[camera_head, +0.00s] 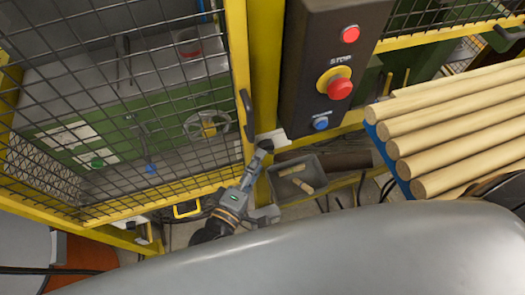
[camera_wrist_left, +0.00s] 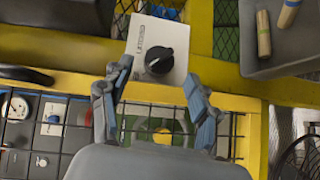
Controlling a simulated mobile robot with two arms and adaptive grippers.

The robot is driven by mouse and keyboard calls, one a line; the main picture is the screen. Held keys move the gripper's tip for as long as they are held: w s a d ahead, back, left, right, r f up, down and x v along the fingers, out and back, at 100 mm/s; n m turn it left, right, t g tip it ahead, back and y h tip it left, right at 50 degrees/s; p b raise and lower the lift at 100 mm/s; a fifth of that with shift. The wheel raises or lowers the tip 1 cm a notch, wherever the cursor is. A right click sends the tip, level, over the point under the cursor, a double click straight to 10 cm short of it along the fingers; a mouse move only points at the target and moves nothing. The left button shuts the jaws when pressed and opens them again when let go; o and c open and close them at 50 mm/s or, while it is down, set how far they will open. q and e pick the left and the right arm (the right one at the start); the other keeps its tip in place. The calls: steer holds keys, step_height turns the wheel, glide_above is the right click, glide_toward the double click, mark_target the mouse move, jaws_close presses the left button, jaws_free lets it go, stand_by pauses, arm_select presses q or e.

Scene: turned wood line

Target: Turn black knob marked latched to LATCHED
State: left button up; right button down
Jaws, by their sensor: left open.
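The black knob (camera_wrist_left: 159,60) sits on a white plate (camera_wrist_left: 143,34) on the yellow frame in the wrist view. Small lettering is on the plate left of the knob, too small to read here. In the head view the white plate (camera_head: 279,138) shows beside my gripper, and the knob is not clearly visible. My left gripper (camera_wrist_left: 156,72) is open, its two blue-padded fingers on either side of the knob, apart from it as far as I see. In the head view it (camera_head: 265,148) is at the yellow post. My right gripper is in neither view.
A dark control box (camera_head: 325,75) with a red stop button (camera_head: 340,88) is above the plate. A grey tray (camera_head: 305,170) with wooden pieces is to the right, near stacked wooden rods (camera_head: 440,150). The mesh guard door (camera_head: 130,110) with a dark handle (camera_head: 247,115) is left.

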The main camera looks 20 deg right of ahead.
mark_target(267, 149)
arm_select(q)
steer(key=x, duration=0.3)
steer(key=shift+w+d, duration=0.1)
steer(key=shift+d, duration=0.05)
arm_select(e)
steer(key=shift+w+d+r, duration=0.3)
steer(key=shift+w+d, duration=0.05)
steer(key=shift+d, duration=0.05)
arm_select(q)
steer(key=c, duration=1.2)
steer(key=shift+o, duration=0.2)
steer(key=m+p, duration=0.1)
steer(key=p, duration=0.2)
steer(key=shift+r+g+y+p, duration=0.15)
steer(key=shift+g+y+p, duration=0.15)
steer(key=shift+y+p, duration=0.1)
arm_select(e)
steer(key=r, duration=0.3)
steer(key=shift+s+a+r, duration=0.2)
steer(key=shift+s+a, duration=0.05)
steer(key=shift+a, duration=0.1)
